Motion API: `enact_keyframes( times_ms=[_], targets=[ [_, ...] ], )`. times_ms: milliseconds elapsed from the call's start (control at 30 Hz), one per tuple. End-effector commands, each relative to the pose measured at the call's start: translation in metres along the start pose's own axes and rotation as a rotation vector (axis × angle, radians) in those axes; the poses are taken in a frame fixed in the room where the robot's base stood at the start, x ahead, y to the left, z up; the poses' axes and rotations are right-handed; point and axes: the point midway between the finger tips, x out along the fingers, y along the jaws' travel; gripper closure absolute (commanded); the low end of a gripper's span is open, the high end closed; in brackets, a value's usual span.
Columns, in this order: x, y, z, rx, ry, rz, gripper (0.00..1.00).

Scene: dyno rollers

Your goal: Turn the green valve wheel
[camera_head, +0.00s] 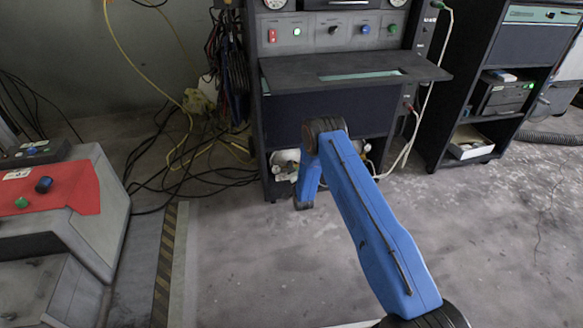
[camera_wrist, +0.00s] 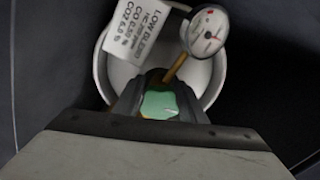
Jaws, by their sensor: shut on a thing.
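The green valve wheel (camera_wrist: 160,104) shows in the wrist view, between the fingers of my gripper (camera_wrist: 160,98). My gripper is shut on the wheel. The fingers hide the wheel's sides. A brass stem (camera_wrist: 175,68) leads from behind the wheel up to a round white gauge (camera_wrist: 204,31). A white gas cylinder (camera_wrist: 210,84) stands behind the wheel. In the head view my blue arm reaches to the low front of the dark cabinet (camera_head: 330,115). The gripper and the wheel are hidden there behind the arm.
A printed white tag (camera_wrist: 135,45) hangs beside the gauge. A shelf (camera_head: 350,67) juts from the cabinet above my arm. Black cables (camera_head: 180,165) lie on the floor to the left. A grey machine with a red cover (camera_head: 75,187) stands at far left. Floor at right is mostly clear.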

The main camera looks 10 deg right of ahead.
Motion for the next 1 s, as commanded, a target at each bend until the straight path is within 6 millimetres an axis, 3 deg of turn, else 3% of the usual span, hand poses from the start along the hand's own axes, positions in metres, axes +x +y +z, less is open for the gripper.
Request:
enact_keyframes(
  times_ms=[400, 900, 933, 1000],
  targets=[
    [-0.0008, 0.0011, -0.0007, 0.159, 0.001, 0.003, 0.85],
    [-0.0010, 0.0016, -0.0007, 0.174, 0.001, 0.003, 0.85],
    [-0.0010, 0.0016, -0.0008, 0.174, 0.001, 0.003, 0.56],
    [-0.0009, 0.0014, -0.0007, 0.174, 0.001, 0.003, 0.45]
  ],
)
